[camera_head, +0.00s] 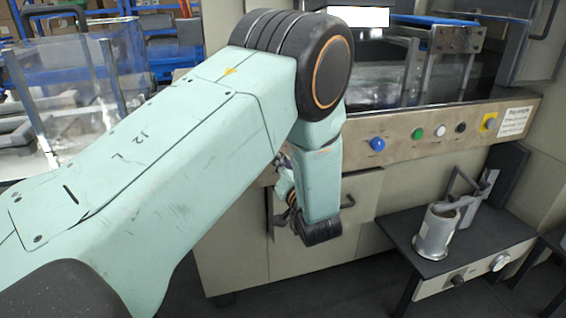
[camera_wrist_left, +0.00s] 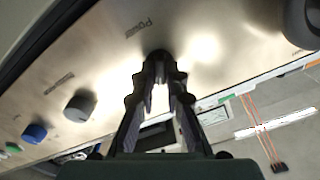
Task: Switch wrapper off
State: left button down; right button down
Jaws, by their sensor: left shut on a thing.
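The wrapper's metal control panel (camera_head: 400,148) runs along the front of the machine, with a blue button (camera_head: 377,144), a green button (camera_head: 417,133) and other controls. In the left wrist view, my left gripper (camera_wrist_left: 158,72) reaches up to the panel with its fingertips closed around a small dark knob (camera_wrist_left: 158,54) just below the printed word Power. The knob is mostly hidden by the fingertips, so its turned position cannot be told. In the head view my left arm covers that end of the panel and hides the fingertips. My right gripper is out of view.
A grey knob (camera_wrist_left: 80,105) and a blue button (camera_wrist_left: 34,133) sit beside the held knob. A low side table (camera_head: 470,250) with a metal pot (camera_head: 437,232) stands at the right. Clear-walled bins (camera_head: 75,85) stand at the left.

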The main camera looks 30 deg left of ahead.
pick_arm(q)
jog(key=shift+s+a+n+p, duration=0.1)
jog(key=shift+n+p, duration=1.05)
jog(key=shift+n, duration=1.75)
jog(key=shift+s+a+n+p, duration=0.1)
jog(key=shift+n+p, duration=1.05)
jog(key=shift+n, duration=2.05)
jog(key=c, duration=1.4)
grip_release()
jog(key=shift+w, duration=0.1)
jog(key=shift+v, duration=3.85)
